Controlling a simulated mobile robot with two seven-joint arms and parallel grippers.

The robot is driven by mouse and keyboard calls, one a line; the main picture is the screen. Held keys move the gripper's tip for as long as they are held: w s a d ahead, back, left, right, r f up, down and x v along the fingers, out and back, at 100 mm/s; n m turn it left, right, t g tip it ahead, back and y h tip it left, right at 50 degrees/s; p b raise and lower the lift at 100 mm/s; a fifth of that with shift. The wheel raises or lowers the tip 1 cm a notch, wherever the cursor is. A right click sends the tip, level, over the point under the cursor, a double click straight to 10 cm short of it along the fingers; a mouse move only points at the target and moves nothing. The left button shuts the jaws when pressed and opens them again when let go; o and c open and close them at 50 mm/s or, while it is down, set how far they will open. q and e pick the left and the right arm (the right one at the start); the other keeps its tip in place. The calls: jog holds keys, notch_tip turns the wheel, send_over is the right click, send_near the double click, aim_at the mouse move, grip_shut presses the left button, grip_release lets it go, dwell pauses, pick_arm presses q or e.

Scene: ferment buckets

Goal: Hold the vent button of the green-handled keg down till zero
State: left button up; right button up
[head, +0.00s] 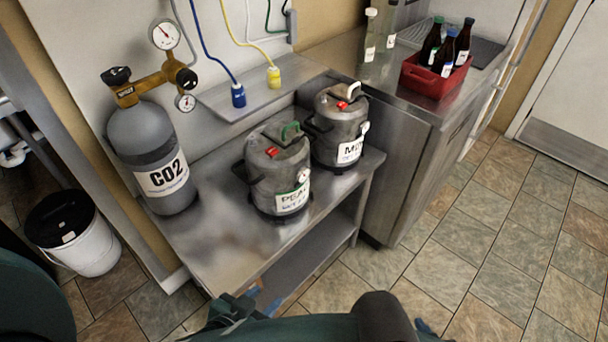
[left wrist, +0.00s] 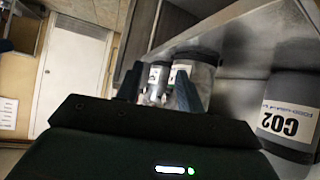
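The green-handled keg (head: 270,182) stands upright on the steel bench, with a white label, a small dial low on its right side and a green handle (head: 291,131). Its red vent button (head: 272,151) shows on the lid, with nothing touching it. My left gripper (head: 245,303) is low in front of the bench, well apart from the keg. In the left wrist view its two fingers (left wrist: 158,92) stand apart with nothing held between them. The green-handled keg (left wrist: 205,78) shows beyond them, partly hidden by a finger. My right gripper cannot be made out.
A second keg (head: 337,137) with a pale handle and red button stands close behind, to the right. A grey CO2 cylinder (head: 150,150) with gauges is at left. A red crate (head: 432,80) of bottles sits on the counter. A white bucket (head: 85,245) is on the floor.

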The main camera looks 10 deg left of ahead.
pick_arm(q)
grip_shut()
dwell(0.9)
